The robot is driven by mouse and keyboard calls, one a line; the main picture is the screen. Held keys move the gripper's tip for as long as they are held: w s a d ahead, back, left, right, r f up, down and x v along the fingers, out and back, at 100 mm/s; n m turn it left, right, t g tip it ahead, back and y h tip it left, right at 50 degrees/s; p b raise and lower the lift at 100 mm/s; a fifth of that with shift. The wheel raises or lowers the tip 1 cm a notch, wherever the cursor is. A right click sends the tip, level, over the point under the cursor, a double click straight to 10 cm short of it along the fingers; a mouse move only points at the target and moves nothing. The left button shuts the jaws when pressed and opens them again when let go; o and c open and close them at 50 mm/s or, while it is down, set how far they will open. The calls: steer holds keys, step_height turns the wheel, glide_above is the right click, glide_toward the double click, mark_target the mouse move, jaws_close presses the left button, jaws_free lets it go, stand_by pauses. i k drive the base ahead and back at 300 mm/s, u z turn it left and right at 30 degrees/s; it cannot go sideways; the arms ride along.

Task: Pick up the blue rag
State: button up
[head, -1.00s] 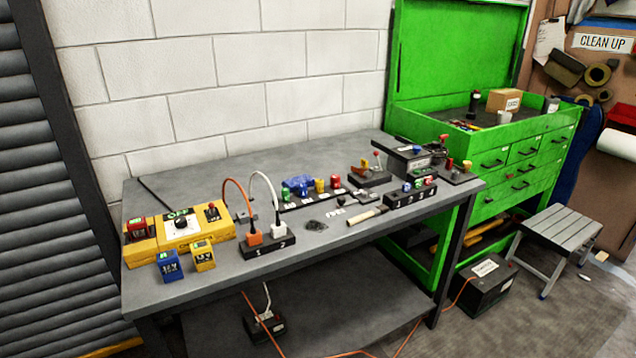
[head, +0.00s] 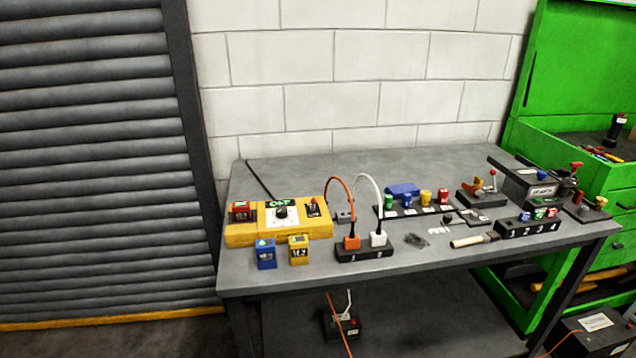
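A blue, cloth-like item (head: 403,189), which looks like the rag, lies toward the back of the grey workbench (head: 300,185). It is behind a dark strip with green, blue, yellow and red knobs (head: 425,198), which partly hides its lower edge. It is small in the picture, so its folds are hard to make out. My gripper is not in view.
A yellow control box (head: 240,235), two small batteries (head: 266,254) and a black socket block with plugs (head: 363,252) stand on the bench's left and middle. A green cabinet (head: 560,100) stands right.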

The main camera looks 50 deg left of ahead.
mark_target(396, 191)
steer(key=u, duration=1.75)
